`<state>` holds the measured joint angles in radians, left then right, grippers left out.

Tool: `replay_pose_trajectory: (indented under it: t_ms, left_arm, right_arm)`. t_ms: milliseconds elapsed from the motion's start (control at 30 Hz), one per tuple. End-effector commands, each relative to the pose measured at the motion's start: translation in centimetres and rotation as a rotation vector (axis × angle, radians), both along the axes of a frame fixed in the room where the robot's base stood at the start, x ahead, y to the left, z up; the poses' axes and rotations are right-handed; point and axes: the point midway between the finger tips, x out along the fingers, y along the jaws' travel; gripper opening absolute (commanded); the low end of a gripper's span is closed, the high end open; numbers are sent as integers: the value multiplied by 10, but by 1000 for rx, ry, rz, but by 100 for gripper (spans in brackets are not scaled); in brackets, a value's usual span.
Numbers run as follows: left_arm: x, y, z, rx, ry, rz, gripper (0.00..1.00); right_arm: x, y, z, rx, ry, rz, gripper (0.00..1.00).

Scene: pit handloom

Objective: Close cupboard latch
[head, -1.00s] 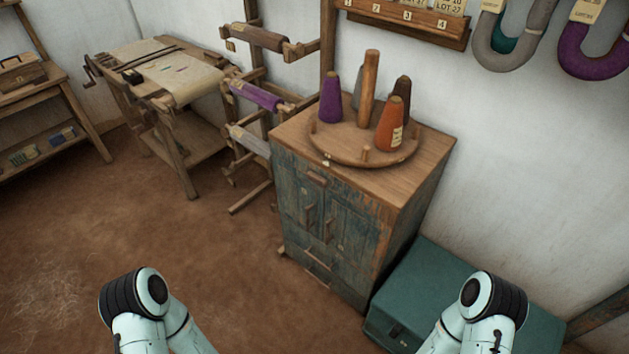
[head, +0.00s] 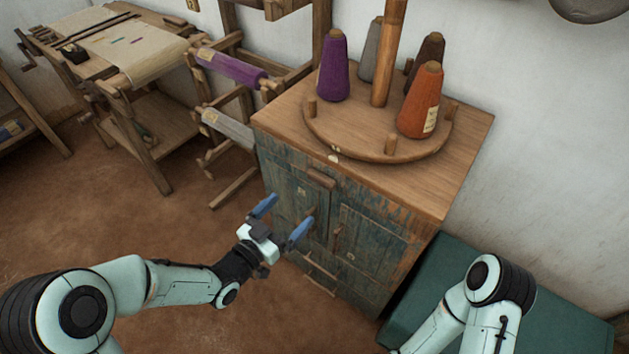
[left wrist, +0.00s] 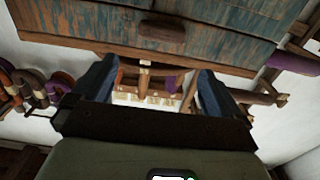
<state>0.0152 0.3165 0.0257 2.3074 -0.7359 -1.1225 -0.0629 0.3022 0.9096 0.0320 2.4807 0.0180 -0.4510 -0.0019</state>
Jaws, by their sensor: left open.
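The cupboard (head: 385,225) has worn blue-green doors and a wooden top. A short wooden latch bar (head: 320,178) sits at the top of its front, near where the doors meet. It also shows in the left wrist view (left wrist: 163,30), lying roughly level just under the top edge. Two upright wooden handles (head: 338,236) are lower on the doors. My left gripper (head: 283,219) is open and empty, in front of the left door, below and left of the latch in the head view. Its blue fingers show in the left wrist view (left wrist: 155,70), apart from the latch. My right gripper is out of view.
A round wooden stand (head: 360,148) with several yarn cones is on the cupboard top. A teal chest (head: 410,300) stands to its right, beneath my right arm. A rack with a purple roll (head: 228,66) stands to the left. The brown floor in front is clear.

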Motion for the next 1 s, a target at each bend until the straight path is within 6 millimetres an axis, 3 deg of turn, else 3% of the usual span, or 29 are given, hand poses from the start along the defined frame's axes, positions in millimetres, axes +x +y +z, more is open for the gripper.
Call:
replay_pose_trajectory:
  t_ms: [300,500,967,1000]
  left_arm:
    - [55,-41,-1,0,2,-1,100]
    - [79,-58,-2,1,4,0,100]
    - [89,-65,-2,1,6,2,100]
    - [89,-65,-2,1,6,2,87]
  right_arm:
    - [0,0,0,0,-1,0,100]
    - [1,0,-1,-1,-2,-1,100]
    - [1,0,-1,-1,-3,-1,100]
    - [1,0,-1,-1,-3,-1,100]
